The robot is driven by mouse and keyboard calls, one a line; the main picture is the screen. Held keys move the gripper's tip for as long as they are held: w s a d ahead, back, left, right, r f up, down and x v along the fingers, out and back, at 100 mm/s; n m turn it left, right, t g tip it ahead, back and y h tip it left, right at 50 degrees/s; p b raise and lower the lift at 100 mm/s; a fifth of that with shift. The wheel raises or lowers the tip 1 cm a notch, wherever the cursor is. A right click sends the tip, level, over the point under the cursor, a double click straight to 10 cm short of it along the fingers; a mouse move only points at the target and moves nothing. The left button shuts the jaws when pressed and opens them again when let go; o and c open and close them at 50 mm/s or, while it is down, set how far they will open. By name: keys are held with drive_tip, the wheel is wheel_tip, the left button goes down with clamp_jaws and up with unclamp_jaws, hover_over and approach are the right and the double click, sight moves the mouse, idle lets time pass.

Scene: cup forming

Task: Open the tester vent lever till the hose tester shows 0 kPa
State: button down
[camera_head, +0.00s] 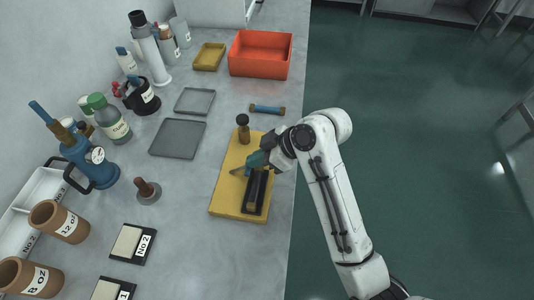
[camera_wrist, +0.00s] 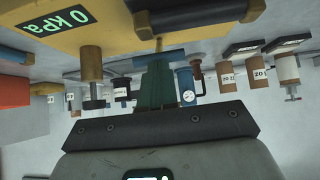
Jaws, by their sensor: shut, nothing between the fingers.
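The hose tester has a yellow base (camera_head: 228,195) on the bench; its underlit green display (camera_wrist: 66,22) reads 0 kPa in the wrist view. A black cradle (camera_head: 249,200) with a tan strip lies on the base. A brass post with a dark knob (camera_head: 243,120) stands at its far end and also shows in the wrist view (camera_wrist: 91,68). A small brass piece (camera_head: 236,171), perhaps the vent lever, is beside my fingers. My gripper (camera_head: 251,167) is shut and empty, low over the base. In the wrist view its teal fingers (camera_wrist: 156,85) partly hide a brass piece.
A blue rod with dark ends (camera_head: 267,109) lies behind the tester. A red bin (camera_head: 261,54) and yellow tray (camera_head: 209,56) stand farther back. Grey trays (camera_head: 178,138), a blue pump with a gauge (camera_head: 83,157) and brown cups (camera_head: 59,222) are at left. The bench's right edge is close.

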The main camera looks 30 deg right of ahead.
drive_tip(key=shift+s+d+f, duration=0.3)
drive_tip(key=shift+d+f, duration=0.05)
drive_tip(key=shift+f, duration=0.2)
drive_tip(key=shift+f+t+y+b, duration=0.15)
drive_tip(key=shift+t+y+b, duration=0.15)
drive_tip(key=shift+y+b, duration=0.15)
drive_tip(key=shift+s+d, duration=0.1)
drive_tip(key=shift+d, duration=0.05)
drive_tip(key=shift+r, duration=0.25)
